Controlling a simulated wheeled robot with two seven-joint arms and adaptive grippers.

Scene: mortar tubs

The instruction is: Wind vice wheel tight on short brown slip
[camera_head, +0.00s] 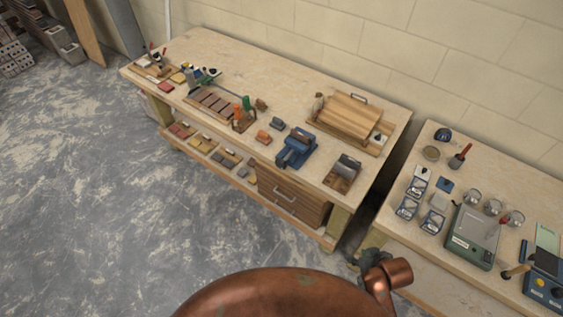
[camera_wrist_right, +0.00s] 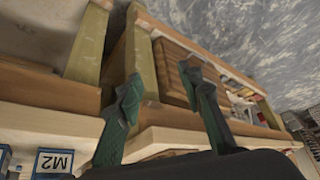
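The blue vice (camera_head: 296,148) stands near the front edge of the long wooden bench. Its wheel and jaws are too small to make out, and I cannot tell whether a slip is between them. Several brown slips lie in a tray (camera_head: 212,103) left of the vice; I cannot tell which is the short one. My right gripper (camera_head: 368,254) is low in front of the gap between the two benches, well away from the vice. In the right wrist view its two dark green fingers (camera_wrist_right: 165,92) are spread with nothing between them. My left gripper is out of view.
A wooden board press (camera_head: 345,118) and a small brown box (camera_head: 342,174) stand right of the vice. A small orange block (camera_head: 263,137) is to its left. Below is a drawer unit (camera_head: 290,194). The right bench holds jars and a green scale (camera_head: 472,238).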

